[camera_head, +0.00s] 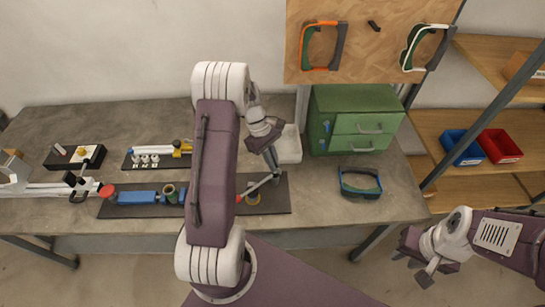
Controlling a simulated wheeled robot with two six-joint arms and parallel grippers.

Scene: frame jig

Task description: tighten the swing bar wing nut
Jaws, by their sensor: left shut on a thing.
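A dark base plate (220,210) lies along the bench's front edge. A thin grey bar (262,185) with a red end slants over the plate's right part. My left gripper (274,174) points down at the bar's upper end and is shut on it. My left arm hides the middle of the plate. The wing nut is too small to make out. My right gripper (415,268) is open and empty, off the bench's front right.
Shelves (440,123) are at right.

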